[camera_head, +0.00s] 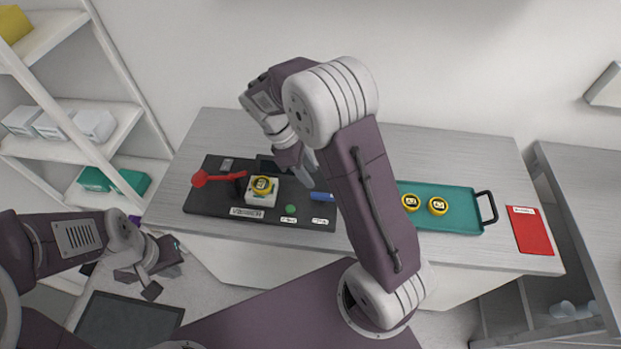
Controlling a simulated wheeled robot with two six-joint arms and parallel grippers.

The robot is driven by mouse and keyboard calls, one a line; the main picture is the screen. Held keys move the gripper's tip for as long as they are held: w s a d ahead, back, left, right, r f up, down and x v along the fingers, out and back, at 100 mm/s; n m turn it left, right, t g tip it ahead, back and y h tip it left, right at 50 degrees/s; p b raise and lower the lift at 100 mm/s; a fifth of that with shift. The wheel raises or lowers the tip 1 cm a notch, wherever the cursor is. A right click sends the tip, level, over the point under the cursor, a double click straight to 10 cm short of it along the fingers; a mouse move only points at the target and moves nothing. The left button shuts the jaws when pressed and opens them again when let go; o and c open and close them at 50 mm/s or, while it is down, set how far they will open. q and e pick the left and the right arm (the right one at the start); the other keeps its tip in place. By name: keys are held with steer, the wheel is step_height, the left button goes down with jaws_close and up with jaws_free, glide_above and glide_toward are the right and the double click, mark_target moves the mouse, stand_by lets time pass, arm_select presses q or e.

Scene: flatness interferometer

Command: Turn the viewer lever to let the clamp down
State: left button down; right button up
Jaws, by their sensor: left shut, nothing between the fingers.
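The viewer (262,198) is a pale block on a black base board (212,208) on the bench. A round yellow-rimmed piece (262,184) sits on top of it. The red lever (222,179) extends left from beside the viewer and ends in a round red knob. The clamp cannot be made out clearly. My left gripper (150,290) is shut and empty, low in front of the bench, well away from the lever. My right gripper (304,174) hangs over the board's right part, right of the viewer. Its fingertips are not clear, and my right arm hides part of the bench.
A green knob (290,209) and a blue piece (322,196) are on the board. A teal tray (460,220) with two yellow-rimmed pieces and a red booklet (531,232) lie to the right. White shelves (75,50) stand at left. The bench's front left corner is clear.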

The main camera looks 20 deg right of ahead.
mark_target(323, 195)
steer(key=shift+s+d+f, duration=0.5)
steer(key=shift+s, duration=0.3)
steer(key=x, duration=0.4)
steer(key=w+x, duration=0.1)
steer(key=x, duration=0.2)
steer(key=shift+a+f, duration=0.25)
steer(key=shift+f, duration=0.1)
steer(key=shift+s+d+f, duration=0.15)
steer(key=shift+s+f, duration=0.05)
steer(key=shift+w, duration=0.15)
steer(key=shift+c, duration=0.6)
jaws_close()
